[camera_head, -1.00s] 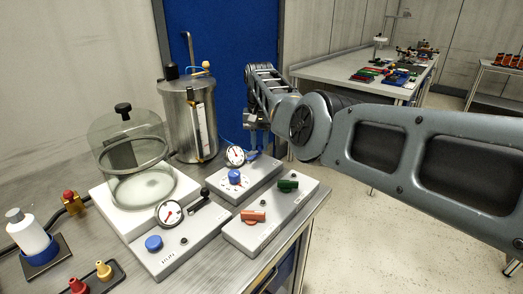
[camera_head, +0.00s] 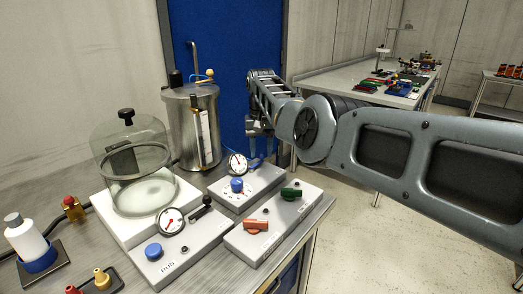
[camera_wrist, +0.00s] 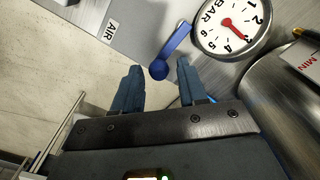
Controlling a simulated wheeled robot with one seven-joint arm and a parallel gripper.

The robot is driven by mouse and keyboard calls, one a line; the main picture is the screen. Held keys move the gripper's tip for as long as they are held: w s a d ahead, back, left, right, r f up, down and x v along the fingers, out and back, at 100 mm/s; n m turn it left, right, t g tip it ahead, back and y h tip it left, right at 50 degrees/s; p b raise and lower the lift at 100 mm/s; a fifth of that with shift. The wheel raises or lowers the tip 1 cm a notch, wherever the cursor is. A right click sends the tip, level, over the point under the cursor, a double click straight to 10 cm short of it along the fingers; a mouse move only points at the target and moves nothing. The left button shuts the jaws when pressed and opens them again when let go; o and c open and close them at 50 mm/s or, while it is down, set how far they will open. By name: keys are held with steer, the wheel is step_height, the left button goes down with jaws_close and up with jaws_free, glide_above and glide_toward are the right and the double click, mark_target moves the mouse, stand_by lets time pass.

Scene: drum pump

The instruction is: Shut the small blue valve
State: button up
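The small blue valve shows in the wrist view as a blue lever (camera_wrist: 176,42) with a ball end, beside a round BAR gauge (camera_wrist: 232,25) with a red needle. The lever points obliquely from the grey panel toward my gripper. My gripper (camera_wrist: 158,74) is open, with one blue-grey finger on each side of the ball end; I cannot tell whether either touches it. In the head view the gauge (camera_head: 238,163) stands at the back of a grey box, and my gripper hangs just behind and right of it. The lever is hardly visible there.
A steel canister (camera_head: 184,128) stands close behind the gauge. A glass bell jar (camera_head: 130,160) is to the left. In the wrist view an AIR label (camera_wrist: 111,30) lies left of the lever.

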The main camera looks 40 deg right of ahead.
mark_target(261, 153)
steer(key=shift+o, duration=0.5)
step_height(261, 153, up, 8)
steer(key=shift+f, duration=0.15)
steer(key=shift+s, duration=0.1)
stand_by(0.5)
